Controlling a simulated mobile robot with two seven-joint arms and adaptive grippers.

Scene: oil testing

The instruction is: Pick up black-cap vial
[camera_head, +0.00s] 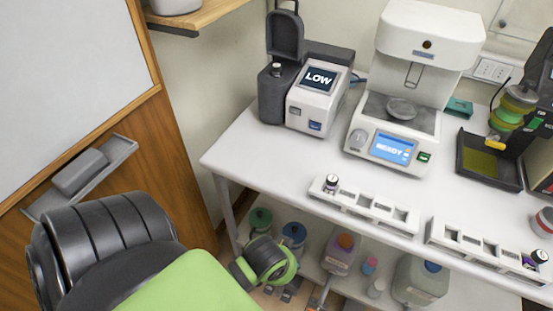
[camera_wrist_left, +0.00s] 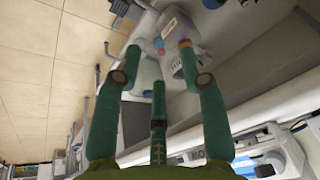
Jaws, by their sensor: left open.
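A small dark-capped vial (camera_head: 331,182) stands upright in the left end of the near white rack (camera_head: 365,208). Another dark-capped vial (camera_head: 538,257) stands at the right end of the second rack (camera_head: 480,246). A third small capped vial (camera_head: 277,70) sits in the dark device under its raised lid. Cap colours are hard to tell at this size. My left gripper (camera_wrist_left: 160,58) is open, with its green fingers spread and nothing held between them. It is low in front of the bench, beside the lower shelf, and apart from the vials. My right gripper is not in view.
A LOW-display analyser (camera_head: 317,91) and a READY-display instrument (camera_head: 400,120) stand at the back. Several bottles, including an orange-capped one (camera_head: 342,250), are on the lower shelf. The white bench top (camera_head: 270,160) is clear at front left; its edge overhangs the shelf.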

